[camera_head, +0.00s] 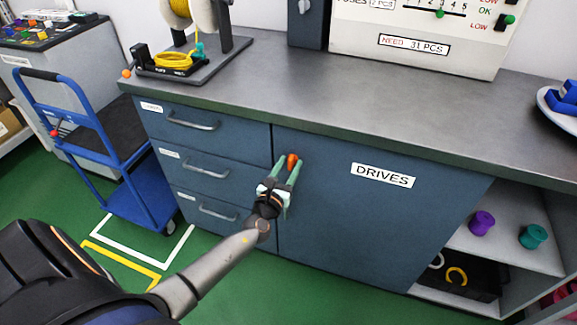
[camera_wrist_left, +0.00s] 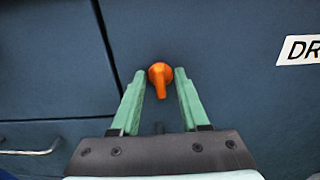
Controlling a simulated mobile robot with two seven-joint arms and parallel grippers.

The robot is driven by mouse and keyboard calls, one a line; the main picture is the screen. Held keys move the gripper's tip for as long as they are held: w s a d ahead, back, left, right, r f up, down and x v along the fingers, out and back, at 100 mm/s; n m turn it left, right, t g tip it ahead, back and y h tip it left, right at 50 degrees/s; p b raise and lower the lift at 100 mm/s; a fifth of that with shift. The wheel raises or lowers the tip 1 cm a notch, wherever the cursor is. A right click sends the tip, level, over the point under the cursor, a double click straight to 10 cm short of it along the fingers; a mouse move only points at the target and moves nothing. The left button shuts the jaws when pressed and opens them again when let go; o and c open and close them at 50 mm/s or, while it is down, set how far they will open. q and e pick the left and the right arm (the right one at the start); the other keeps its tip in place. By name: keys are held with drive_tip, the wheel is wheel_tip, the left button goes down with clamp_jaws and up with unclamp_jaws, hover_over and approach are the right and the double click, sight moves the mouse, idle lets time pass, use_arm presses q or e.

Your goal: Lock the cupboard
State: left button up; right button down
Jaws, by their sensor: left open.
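The cupboard (camera_head: 360,220) is a dark blue door labelled DRIVES, and it looks closed. An orange lock knob (camera_head: 292,161) sits on the door near its upper left edge; in the left wrist view the knob (camera_wrist_left: 159,78) has a narrow pointer directed downward. My left gripper (camera_head: 287,172) is open, with its green fingers on either side of the knob. In the left wrist view the fingertips of the left gripper (camera_wrist_left: 159,80) flank the knob with a gap visible on both sides. My right gripper is not in view.
Drawers with metal handles (camera_head: 206,169) are left of the door. A grey worktop (camera_head: 330,85) overhangs above. Open shelves with a purple spool (camera_head: 482,223) and a teal spool (camera_head: 533,236) are at right. A blue trolley (camera_head: 140,200) stands at left on the green floor.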

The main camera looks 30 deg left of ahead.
use_arm(q)
clamp_jaws()
idle(0.5)
